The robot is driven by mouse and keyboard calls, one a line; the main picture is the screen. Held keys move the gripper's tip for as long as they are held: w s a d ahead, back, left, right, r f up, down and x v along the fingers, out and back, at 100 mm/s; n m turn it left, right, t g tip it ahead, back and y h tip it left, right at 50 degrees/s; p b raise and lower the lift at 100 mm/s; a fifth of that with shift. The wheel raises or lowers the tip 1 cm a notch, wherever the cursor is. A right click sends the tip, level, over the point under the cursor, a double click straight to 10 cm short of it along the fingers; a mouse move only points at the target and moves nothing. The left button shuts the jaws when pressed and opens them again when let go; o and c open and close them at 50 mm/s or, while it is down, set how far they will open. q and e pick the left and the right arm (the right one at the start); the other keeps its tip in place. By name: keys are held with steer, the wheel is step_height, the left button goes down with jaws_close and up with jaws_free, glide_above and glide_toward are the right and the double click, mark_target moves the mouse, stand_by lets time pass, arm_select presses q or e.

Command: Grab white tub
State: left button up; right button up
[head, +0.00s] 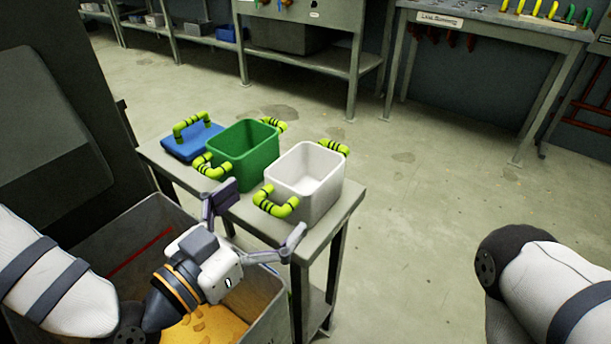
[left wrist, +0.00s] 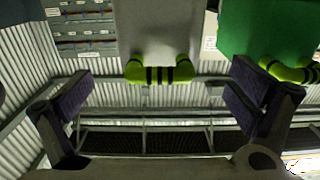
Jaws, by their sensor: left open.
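The white tub (head: 304,182) stands upright on a narrow grey table (head: 335,213), with yellow-green, black-banded handles (head: 275,203) at its near and far ends. My left gripper (head: 256,216) is open, its fingers spread on the near side of the tub, close to the near handle. In the left wrist view, the white tub (left wrist: 160,28) is at the top middle. Its handle (left wrist: 158,73) appears between the spread fingers of my left gripper (left wrist: 158,95), with no contact visible. My right gripper is out of view.
A large grey bin (head: 128,222) with orange contents is below my left arm. Open floor (head: 430,190) lies right of the table.

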mark_target(285, 194)
arm_select(q)
steer(key=x, duration=0.7)
steer(key=shift+w+d+f, duration=0.25)
steer(key=shift+f, duration=0.15)
steer(key=c, duration=1.3)
